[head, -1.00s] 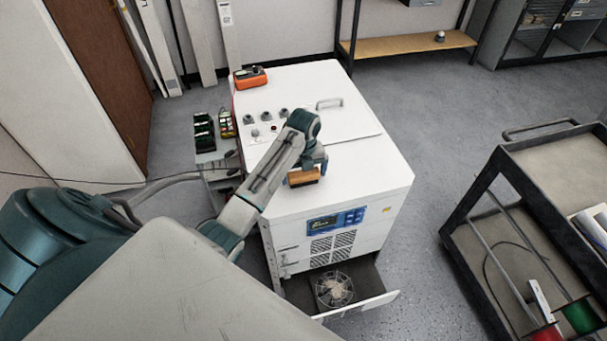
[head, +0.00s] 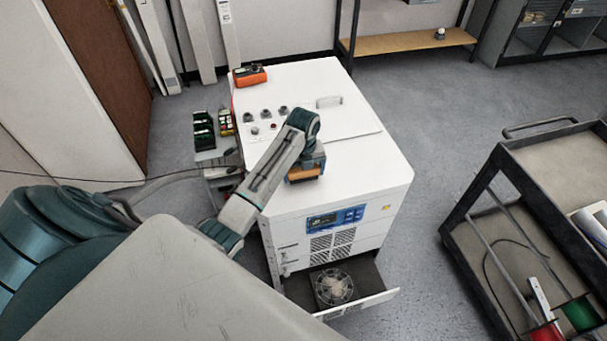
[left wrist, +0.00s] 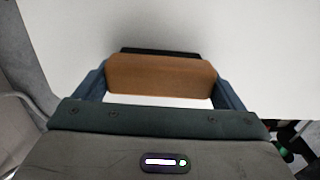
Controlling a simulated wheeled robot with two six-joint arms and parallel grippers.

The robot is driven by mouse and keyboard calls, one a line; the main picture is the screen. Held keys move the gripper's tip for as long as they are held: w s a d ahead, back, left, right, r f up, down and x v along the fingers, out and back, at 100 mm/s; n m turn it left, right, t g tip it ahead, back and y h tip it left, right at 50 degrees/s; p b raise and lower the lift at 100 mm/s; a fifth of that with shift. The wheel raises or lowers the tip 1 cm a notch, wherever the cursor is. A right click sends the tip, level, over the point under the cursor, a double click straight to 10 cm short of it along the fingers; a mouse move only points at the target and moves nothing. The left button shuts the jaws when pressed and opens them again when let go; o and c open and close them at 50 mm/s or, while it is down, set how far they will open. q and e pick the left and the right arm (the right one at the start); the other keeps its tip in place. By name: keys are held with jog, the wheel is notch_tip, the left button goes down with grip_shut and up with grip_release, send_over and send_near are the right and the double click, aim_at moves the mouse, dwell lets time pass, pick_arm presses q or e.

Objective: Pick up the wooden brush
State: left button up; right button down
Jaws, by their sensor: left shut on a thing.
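The wooden brush (head: 304,174) is a brown block with a dark strip along one side. It is at the white top of the cabinet (head: 360,185), near the front edge. In the left wrist view the brush (left wrist: 160,76) spans the gap between the two blue fingers. My left gripper (head: 306,166) is shut on it from above; the fingers (left wrist: 160,88) grip its two ends. I cannot tell whether the brush still touches the cabinet top. The arm hides part of it in the head view. My right gripper is not in view.
An orange meter (head: 250,76) sits at the cabinet's far left corner, near several knobs. A handle (head: 329,102) rises from the top. A drawer with a round fan (head: 334,286) stands open at the front. A cart (head: 540,150) stands at the right, with clear floor between.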

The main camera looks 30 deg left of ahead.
pick_arm(q)
jog(key=shift+r, duration=0.4)
jog(key=shift+r+b, duration=0.55)
jog(key=shift+b, duration=0.05)
jog(key=d, duration=0.1)
jog(key=s+d+b, duration=0.1)
jog(key=d, duration=0.1)
jog(key=s+d, duration=0.1)
jog(key=shift+d+r+b, duration=0.3)
jog(key=shift+r, duration=0.05)
jog(key=shift+s+d+r+p, duration=0.3)
jog(key=shift+d+p, duration=0.1)
jog(key=shift+d, duration=0.15)
jog(key=shift+s+d+r+p, duration=0.15)
jog(key=shift+d+r+p, duration=0.15)
jog(key=shift+d, duration=0.25)
jog(key=s+d+p, duration=0.2)
jog(key=s+d, duration=0.1)
jog(key=d, duration=0.5)
jog(key=shift+s+r, duration=0.15)
jog(key=shift+s, duration=0.15)
